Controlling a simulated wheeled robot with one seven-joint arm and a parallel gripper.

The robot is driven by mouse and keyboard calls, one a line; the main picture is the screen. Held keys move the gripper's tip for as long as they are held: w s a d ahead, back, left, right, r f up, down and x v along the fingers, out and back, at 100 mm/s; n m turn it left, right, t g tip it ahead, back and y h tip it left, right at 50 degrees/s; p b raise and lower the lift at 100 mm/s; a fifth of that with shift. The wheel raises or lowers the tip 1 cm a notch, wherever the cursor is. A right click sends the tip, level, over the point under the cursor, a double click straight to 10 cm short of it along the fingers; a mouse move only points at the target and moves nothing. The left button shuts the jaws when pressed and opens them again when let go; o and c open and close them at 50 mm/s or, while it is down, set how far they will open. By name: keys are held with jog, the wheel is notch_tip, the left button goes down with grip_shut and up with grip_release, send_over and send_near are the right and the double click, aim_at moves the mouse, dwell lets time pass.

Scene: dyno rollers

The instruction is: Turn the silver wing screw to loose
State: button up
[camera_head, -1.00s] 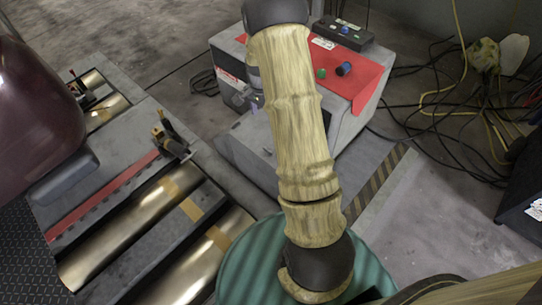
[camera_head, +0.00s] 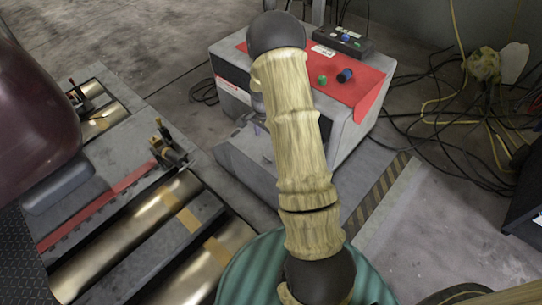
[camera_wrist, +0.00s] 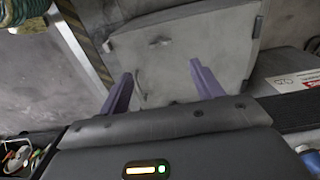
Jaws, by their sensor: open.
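I cannot clearly make out the silver wing screw in either view. In the wrist view my gripper (camera_wrist: 160,70) is open, with its two purple fingers apart and nothing between them. Beyond the fingers is a grey panel (camera_wrist: 200,45) with small dark marks, too unclear to identify. In the head view my arm stands in front of the grey machine with a red top (camera_head: 355,92) and hides part of its near side. My gripper is mostly hidden behind the arm there.
A control box (camera_head: 342,38) with buttons sits on the machine. Metal rollers (camera_head: 135,240) and a clamp-like fitting (camera_head: 170,150) lie at the left, beside a dark red rounded body (camera_head: 35,115). Tangled cables (camera_head: 470,130) cover the floor at right. A striped floor strip (camera_head: 385,190) runs nearby.

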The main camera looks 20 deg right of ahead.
aim_at(268, 158)
notch_tip(268, 158, down, 12)
jog(key=b, duration=0.4)
jog(key=shift+r, duration=0.25)
jog(key=c, duration=1)
